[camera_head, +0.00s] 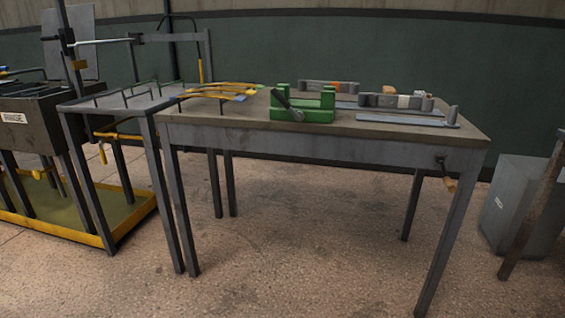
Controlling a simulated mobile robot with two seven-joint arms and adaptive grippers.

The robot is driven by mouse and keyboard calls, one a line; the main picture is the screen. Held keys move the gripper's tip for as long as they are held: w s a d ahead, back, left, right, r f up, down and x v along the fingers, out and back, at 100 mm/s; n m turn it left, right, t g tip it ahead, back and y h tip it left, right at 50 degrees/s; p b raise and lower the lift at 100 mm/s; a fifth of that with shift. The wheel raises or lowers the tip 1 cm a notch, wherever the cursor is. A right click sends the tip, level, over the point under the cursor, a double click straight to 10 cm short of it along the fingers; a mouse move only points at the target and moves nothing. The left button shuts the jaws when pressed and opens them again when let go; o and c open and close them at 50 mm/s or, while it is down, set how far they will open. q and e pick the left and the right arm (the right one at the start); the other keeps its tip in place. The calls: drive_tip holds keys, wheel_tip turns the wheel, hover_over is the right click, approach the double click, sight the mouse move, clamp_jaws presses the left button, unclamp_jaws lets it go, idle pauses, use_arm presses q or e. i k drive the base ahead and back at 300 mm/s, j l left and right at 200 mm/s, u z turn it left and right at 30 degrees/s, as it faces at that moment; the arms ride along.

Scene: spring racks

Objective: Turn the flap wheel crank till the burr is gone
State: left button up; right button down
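A worktable (340,136) with a grey metal frame stands in the middle. A green fixture (303,114) sits near its front edge, with a dark lever or crank arm (284,101) leaning on its left side. A small crank (446,172) with a tan grip hangs at the table's front right corner. I cannot tell which of these is the flap wheel crank. The flap wheel and the burr are too small to make out. Neither of my grippers is in view.
Grey fixtures on flat plates (408,118) lie on the table's right half. A dark tank (30,118) over a yellow tray stands far left, a grey bin (510,200) far right. The front floor is clear.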

sight(447, 176)
drive_tip(key=i+l+u, duration=0.1)
drive_tip(key=l+u, duration=0.3)
drive_tip(key=l, duration=1)
